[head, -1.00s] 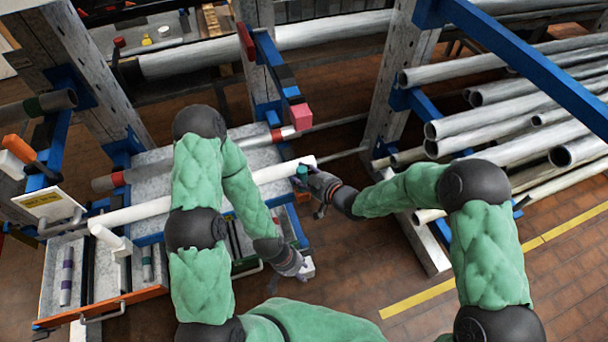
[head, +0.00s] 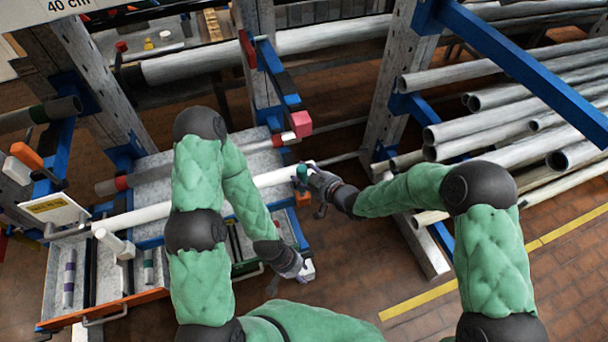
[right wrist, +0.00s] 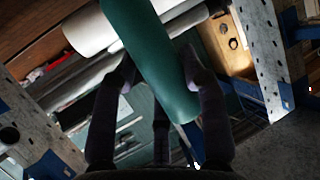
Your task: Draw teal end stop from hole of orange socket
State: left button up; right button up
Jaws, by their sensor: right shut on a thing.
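The teal end stop (head: 301,174) is held upright in my right gripper (head: 309,176), at the right end of the white pipe. In the right wrist view the teal end stop (right wrist: 152,62) is a thick cylinder between the two fingers, with one end showing and the other past the top edge. The orange socket (head: 304,199) is just below it in the head view. A tan-orange block with a dark hole, apparently this socket (right wrist: 222,52), shows behind the right finger, apart from the stop. My left gripper (head: 306,271) is lower down, away from both; its fingers are too small to read.
The white pipe (head: 150,214) lies across the bench beside the stop. A pink-ended blue arm (head: 301,124) juts out above it. A steel upright (head: 391,90) and racked grey pipes (head: 500,125) stand to the right. The floor at lower right is clear.

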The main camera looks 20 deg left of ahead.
aim_at(305, 167)
jog(key=shift+r+p, duration=1.05)
jog(key=shift+r, duration=0.9)
